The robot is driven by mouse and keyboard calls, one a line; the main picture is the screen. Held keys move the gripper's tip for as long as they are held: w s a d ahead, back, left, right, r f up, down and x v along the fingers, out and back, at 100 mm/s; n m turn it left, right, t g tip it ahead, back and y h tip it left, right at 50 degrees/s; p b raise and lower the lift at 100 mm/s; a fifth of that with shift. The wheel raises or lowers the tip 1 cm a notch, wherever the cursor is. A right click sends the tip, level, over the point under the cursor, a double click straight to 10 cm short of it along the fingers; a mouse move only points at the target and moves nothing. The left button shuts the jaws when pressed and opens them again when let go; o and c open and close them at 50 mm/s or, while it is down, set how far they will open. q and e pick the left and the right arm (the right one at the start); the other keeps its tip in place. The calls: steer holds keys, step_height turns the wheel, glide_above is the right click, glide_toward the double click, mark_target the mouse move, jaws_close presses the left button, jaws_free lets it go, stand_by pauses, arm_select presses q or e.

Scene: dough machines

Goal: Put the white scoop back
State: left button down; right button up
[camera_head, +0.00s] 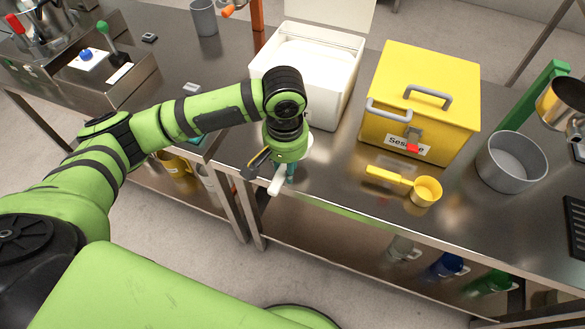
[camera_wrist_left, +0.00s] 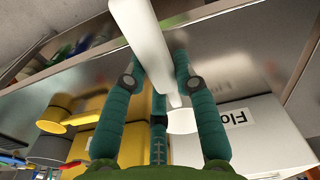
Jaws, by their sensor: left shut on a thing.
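My left gripper (camera_head: 284,175) is shut on the white scoop (camera_head: 277,182) near the front edge of the steel table. In the left wrist view the scoop's long white handle (camera_wrist_left: 146,40) runs between the teal fingers of the gripper (camera_wrist_left: 160,85). A wider white part (camera_wrist_left: 182,121) shows at its far end, partly hidden. The white flour bin (camera_head: 345,88) stands just behind the gripper with its lid raised and white contents inside. Its label, partly readable as "Flo", shows in the left wrist view (camera_wrist_left: 236,118). My right gripper is not in view.
A yellow bin (camera_head: 425,95) labelled "Sesame" stands shut to the right, with a yellow scoop (camera_head: 425,190) before it. A grey pot (camera_head: 511,162) is farther right. A grey cup (camera_head: 204,18) is at the back left. Jugs (camera_head: 445,265) sit on the lower shelf.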

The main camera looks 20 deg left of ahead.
arm_select(q)
steer(key=shift+w+d+f, duration=0.2)
steer(key=shift+w+f, duration=0.15)
steer(key=shift+w, duration=0.35)
steer(key=shift+w+d+f, duration=0.1)
steer(key=shift+w+f, duration=0.3)
steer(key=shift+w, duration=0.1)
steer(key=shift+f+p, duration=0.45)
steer(key=shift+f, duration=1.5)
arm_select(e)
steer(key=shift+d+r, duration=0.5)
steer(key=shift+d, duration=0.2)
arm_select(q)
steer(key=shift+f, duration=0.1)
steer(key=c, duration=1)
jaws_free()
steer(key=r, duration=0.4)
steer(key=r+b, duration=0.1)
steer(key=r, duration=0.7)
steer(key=shift+s+r, duration=0.15)
steer(key=shift+s, duration=0.1)
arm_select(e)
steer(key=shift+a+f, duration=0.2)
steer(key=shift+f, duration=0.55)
